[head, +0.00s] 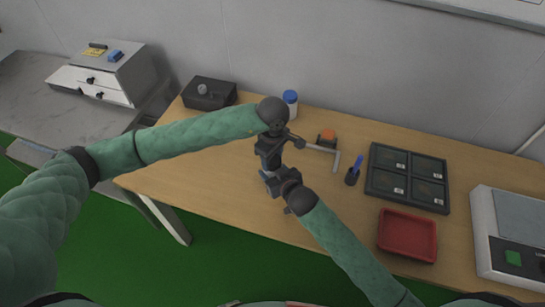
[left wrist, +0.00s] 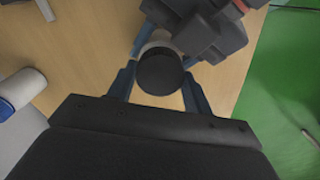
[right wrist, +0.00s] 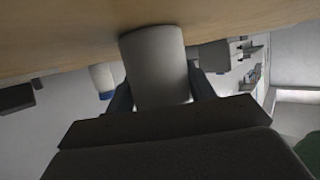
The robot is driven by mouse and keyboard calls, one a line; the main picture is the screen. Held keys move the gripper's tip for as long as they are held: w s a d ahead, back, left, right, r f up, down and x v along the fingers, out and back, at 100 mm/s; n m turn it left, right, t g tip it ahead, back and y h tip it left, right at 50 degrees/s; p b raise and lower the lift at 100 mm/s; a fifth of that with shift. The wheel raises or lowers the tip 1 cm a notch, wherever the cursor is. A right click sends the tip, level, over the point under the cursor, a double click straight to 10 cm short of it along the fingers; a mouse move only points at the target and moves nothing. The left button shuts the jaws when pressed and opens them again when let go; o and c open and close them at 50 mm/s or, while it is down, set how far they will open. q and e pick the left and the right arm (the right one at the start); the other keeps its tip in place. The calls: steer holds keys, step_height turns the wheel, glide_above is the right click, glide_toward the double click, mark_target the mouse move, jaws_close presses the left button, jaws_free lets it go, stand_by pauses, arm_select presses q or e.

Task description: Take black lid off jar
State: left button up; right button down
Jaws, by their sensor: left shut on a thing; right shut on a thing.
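The black round lid (left wrist: 160,72) sits between the fingers of my left gripper (left wrist: 160,85), which is shut on it from above. A strip of the white jar (left wrist: 158,40) shows at the lid's far edge; whether the lid is loose from it I cannot tell. In the right wrist view the pale jar body (right wrist: 157,62) stands between the fingers of my right gripper (right wrist: 160,88), which is shut on it from the side. In the head view my left gripper (head: 267,168) points down above my right gripper (head: 275,185). The jar is mostly hidden there by both grippers.
A white bottle with a blue cap (head: 290,103) and a black box (head: 209,94) stand at the back. A metal tool (head: 320,148), a blue-topped item in a black holder (head: 353,170), a dark compartment tray (head: 372,180), a red tray (head: 407,257) and a scale (head: 483,225) are right. The table's left front is clear.

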arm_select(q)
steer(key=n, duration=0.4)
steer(key=o, duration=1.1)
steer(key=shift+r, duration=0.1)
